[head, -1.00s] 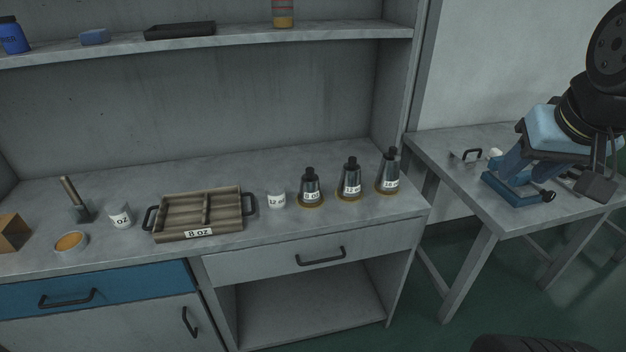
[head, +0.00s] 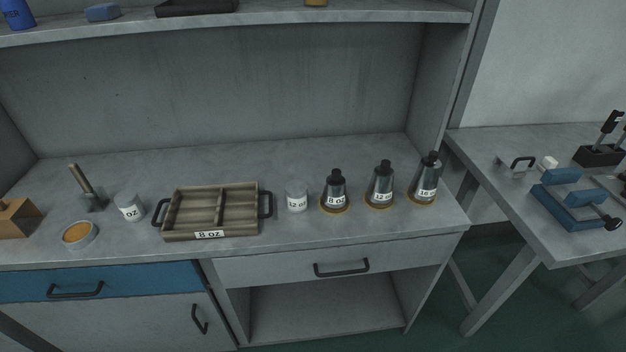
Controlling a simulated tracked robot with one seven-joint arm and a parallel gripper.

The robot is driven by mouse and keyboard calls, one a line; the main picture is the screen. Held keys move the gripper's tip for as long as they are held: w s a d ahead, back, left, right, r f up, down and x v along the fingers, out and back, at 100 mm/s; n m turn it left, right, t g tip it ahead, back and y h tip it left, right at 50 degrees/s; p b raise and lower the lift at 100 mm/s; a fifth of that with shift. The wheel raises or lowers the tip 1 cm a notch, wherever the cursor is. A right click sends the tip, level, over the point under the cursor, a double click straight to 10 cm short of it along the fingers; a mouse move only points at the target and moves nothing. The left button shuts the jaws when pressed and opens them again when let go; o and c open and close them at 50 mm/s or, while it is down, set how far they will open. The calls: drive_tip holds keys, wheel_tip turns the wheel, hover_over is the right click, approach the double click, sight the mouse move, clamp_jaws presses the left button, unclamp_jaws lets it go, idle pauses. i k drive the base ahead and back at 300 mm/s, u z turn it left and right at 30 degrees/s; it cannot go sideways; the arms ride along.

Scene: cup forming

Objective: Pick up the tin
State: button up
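A small round tin (head: 80,235) with a pale metal wall and an orange-brown filling stands open on the grey bench top (head: 330,236). It is at the left front of the bench in the head view, near the front edge above the blue drawer. Nothing covers it. My gripper is not in view.
Near the tin are a wooden block (head: 14,219), a tool with an upright handle (head: 81,180) and a white "OZ" cup (head: 129,206). Rightward stand a divided wooden tray (head: 172,226), a "12 oz" cup (head: 297,197) and three dark cones (head: 380,187). A side table (head: 520,215) holds a blue vise (head: 567,208).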

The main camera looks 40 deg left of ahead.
sight(296, 190)
drive_tip(key=u, duration=0.15)
drive_tip(key=k, duration=1.35)
drive_tip(key=u, duration=1.85)
drive_tip(key=i, duration=1.4)
